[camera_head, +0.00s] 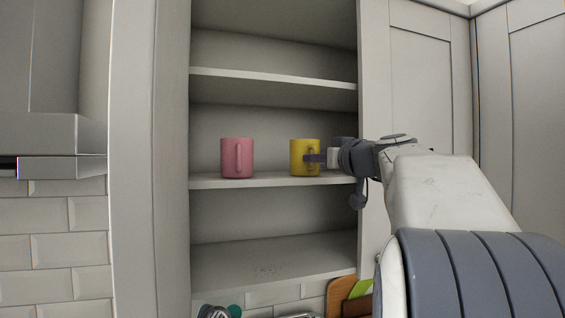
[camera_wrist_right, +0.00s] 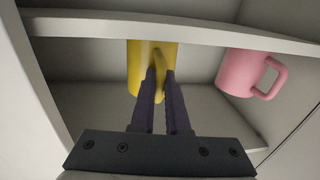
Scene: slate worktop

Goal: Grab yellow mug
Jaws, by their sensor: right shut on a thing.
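The yellow mug (camera_head: 302,157) stands upright on the middle shelf of the open cupboard in the head view. It also shows in the right wrist view (camera_wrist_right: 139,62), where its handle lies between my fingers. My right gripper (camera_head: 314,158) reaches in from the right and is shut on the mug's handle. In the right wrist view my right gripper (camera_wrist_right: 161,84) has its fingertips on either side of the handle. My left gripper is not in view.
A pink mug (camera_head: 237,158) stands on the same shelf (camera_head: 265,181), left of the yellow mug with a gap between. Another shelf (camera_head: 275,79) is above. The cupboard's right side panel is close to my right wrist. An orange-brown board (camera_head: 338,296) stands below.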

